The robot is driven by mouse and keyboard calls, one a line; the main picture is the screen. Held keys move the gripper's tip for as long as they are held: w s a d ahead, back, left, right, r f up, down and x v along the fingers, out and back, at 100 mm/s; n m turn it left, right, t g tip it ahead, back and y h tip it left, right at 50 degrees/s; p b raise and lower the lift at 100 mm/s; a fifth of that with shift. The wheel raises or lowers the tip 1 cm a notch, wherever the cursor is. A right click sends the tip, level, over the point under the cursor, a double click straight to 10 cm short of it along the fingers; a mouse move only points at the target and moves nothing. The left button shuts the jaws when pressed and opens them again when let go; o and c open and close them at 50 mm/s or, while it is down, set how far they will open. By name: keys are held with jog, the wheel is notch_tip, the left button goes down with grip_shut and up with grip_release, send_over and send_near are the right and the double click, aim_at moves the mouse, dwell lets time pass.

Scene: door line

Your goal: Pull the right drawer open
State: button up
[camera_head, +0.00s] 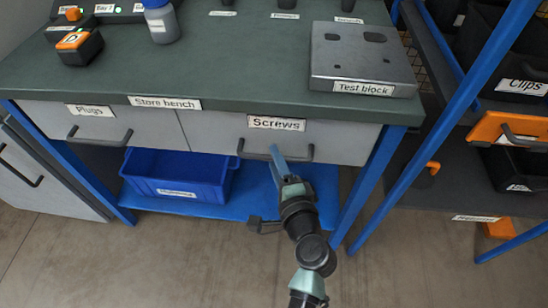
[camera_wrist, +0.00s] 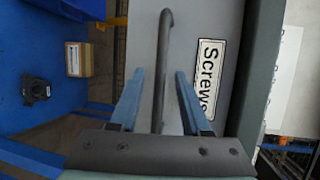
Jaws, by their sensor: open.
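The right drawer (camera_head: 345,145) is a grey front labelled "Screws" under the bench top. It looks shut, level with the left drawer. Its dark bar handle (camera_head: 255,154) also shows in the wrist view (camera_wrist: 164,40). My gripper (camera_head: 275,150) is at the handle, coming from below and in front. In the wrist view my gripper (camera_wrist: 160,78) has its two blue fingers apart, and the bar runs between them with gaps on both sides. Neither finger visibly touches the bar. The "Screws" label (camera_wrist: 207,78) lies to the right of the fingers there.
The left drawer (camera_head: 60,122), labelled "Plugs", is beside it. A blue bin (camera_head: 180,175) stands on the blue lower shelf. A grey test block (camera_head: 350,60) and a bottle (camera_head: 161,22) stand on the bench top (camera_head: 220,60). The floor in front is clear.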

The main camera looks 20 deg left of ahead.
jog(key=shift+x, duration=0.85)
grip_shut()
dwell(0.8)
